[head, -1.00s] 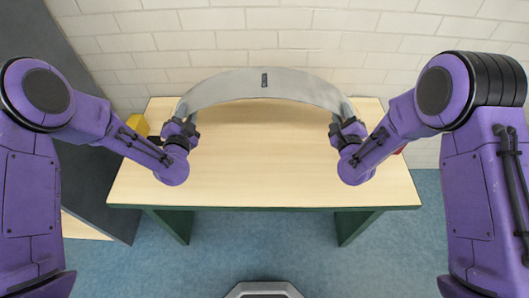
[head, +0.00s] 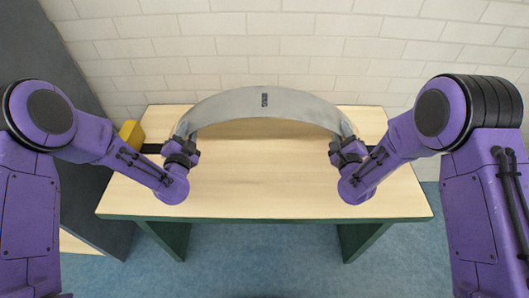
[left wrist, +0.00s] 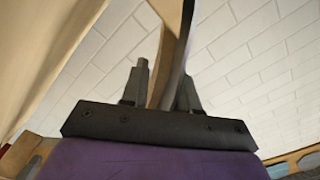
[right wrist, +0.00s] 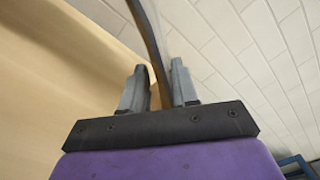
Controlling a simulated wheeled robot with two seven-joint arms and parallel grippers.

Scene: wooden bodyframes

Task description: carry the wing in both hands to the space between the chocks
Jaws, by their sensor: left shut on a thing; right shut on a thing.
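The wing (head: 264,100) is a grey curved arch with a small dark label at its middle. It spans between my two grippers above the back half of the table. My left gripper (head: 183,138) is shut on its left end, and my right gripper (head: 346,138) is shut on its right end. The wing's edge also shows between the fingers in the left wrist view (left wrist: 178,60) and the right wrist view (right wrist: 150,40). A yellow block (head: 131,133), possibly a chock, is at the table's back left. No block shows at the right, where my arm covers part of the table.
The wooden table (head: 262,190) has a green frame, and its middle is bare. Short black strips show on it beside my left gripper (head: 151,148) and right gripper. A white brick wall (head: 270,45) stands behind. A dark grey panel (head: 70,120) is at the left.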

